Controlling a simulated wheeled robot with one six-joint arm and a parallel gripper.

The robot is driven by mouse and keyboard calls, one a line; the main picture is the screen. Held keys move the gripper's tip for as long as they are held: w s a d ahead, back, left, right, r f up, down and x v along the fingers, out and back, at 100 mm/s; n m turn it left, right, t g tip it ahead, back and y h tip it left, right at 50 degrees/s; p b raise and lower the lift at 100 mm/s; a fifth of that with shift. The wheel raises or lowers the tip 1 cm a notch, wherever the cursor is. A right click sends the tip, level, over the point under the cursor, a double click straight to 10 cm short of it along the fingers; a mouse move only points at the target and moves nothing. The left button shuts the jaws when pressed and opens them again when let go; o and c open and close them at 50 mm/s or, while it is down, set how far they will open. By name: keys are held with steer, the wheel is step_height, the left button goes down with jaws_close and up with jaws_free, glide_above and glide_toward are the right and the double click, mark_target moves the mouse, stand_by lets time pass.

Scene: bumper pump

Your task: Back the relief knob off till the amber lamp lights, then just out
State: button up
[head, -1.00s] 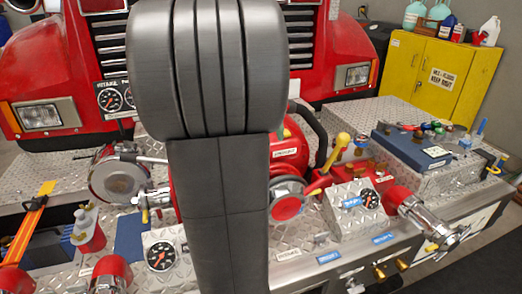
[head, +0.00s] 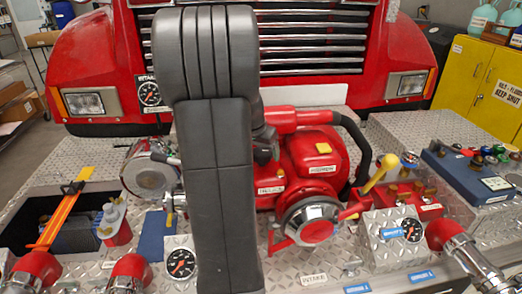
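I cannot make out the relief knob or an amber lamp for certain; my arm covers the middle of the view. The red pump (head: 312,160) stands just right of my arm, with a small yellow block (head: 323,148) on top. A round silver fitting with a red centre (head: 317,231) is on its front. A yellow-knobbed lever (head: 382,172) leans up at its right. A metal box with a gauge (head: 411,229) and blue label stands right of the pump. My gripper is not visible; a dark part beside the arm cannot be told.
Another gauge (head: 181,263) stands left of my arm. A red-and-white bottle (head: 113,222) and an orange strap (head: 62,215) are at the left. A red-and-chrome outlet (head: 452,240) juts out at front right. A blue case (head: 470,172) lies at right; bare tread plate (head: 425,128) lies behind it.

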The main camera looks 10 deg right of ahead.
steer(key=c, duration=0.8)
steer(key=shift+d+n+t+y, duration=0.1)
steer(key=shift+n+t+y, duration=0.35)
steer(key=shift+n, duration=1.35)
steer(key=shift+c, duration=0.2)
steer(key=o, duration=1)
steer(key=shift+c, duration=0.2)
steer(key=b+v, duration=0.1)
steer(key=v, duration=1.3)
